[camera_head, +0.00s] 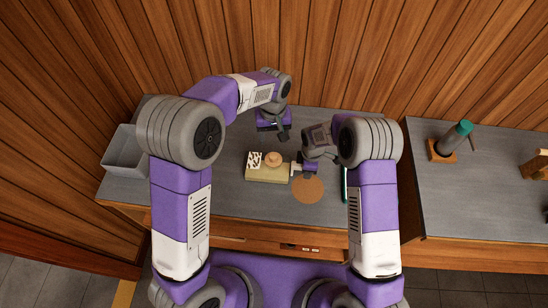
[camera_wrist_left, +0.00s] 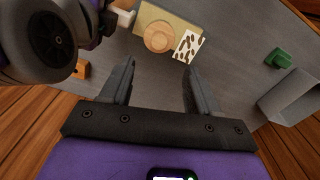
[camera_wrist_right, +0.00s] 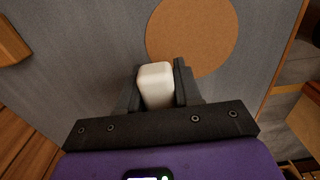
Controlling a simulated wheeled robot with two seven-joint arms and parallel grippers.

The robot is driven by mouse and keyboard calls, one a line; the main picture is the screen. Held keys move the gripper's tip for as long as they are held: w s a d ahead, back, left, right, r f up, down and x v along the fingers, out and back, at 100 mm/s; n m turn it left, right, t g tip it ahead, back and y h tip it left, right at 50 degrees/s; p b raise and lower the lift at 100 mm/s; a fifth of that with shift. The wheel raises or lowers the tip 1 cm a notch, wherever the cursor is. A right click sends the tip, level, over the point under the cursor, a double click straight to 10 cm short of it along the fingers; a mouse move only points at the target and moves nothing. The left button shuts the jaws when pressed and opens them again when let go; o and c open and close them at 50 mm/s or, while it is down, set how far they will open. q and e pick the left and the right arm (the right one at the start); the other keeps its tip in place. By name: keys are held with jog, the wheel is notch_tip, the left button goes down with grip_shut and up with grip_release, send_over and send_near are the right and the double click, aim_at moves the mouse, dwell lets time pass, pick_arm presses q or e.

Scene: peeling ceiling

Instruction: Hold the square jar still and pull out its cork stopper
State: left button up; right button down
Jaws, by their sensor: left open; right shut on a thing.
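The square jar (camera_head: 262,174) is a low olive-tan block on the grey counter. Its round cork stopper (camera_head: 273,159) sits on top beside a white, dark-spotted square (camera_head: 255,159); the left wrist view shows jar (camera_wrist_left: 150,14), stopper (camera_wrist_left: 158,36) and spotted square (camera_wrist_left: 188,46). My left gripper (camera_head: 281,134) is open and empty beyond the jar's far side, its fingers (camera_wrist_left: 160,72) apart from the stopper. My right gripper (camera_head: 299,168) is shut on a white block (camera_wrist_right: 157,85) at the jar's right side; I cannot tell whether they are joined. The right wrist view does not show the jar.
A round cork mat (camera_head: 308,190) lies at the jar's near right. A grey bin (camera_head: 124,152) stands at the left end. A green object (camera_wrist_left: 278,58) and a wooden block (camera_wrist_left: 82,68) lie on the counter. The plank wall closes the back; a bottle (camera_head: 455,137) stands on the right counter.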

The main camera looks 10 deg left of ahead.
aim_at(274, 157)
jog(key=shift+f, duration=0.1)
pick_arm(q)
notch_tip(274, 157, down, 12)
jog(key=shift+r, duration=0.25)
pick_arm(e)
jog(key=shift+s, duration=0.1)
dwell(0.4)
pick_arm(q)
grip_shut()
jog(key=shift+r, duration=3.3)
jog(key=shift+r, duration=1)
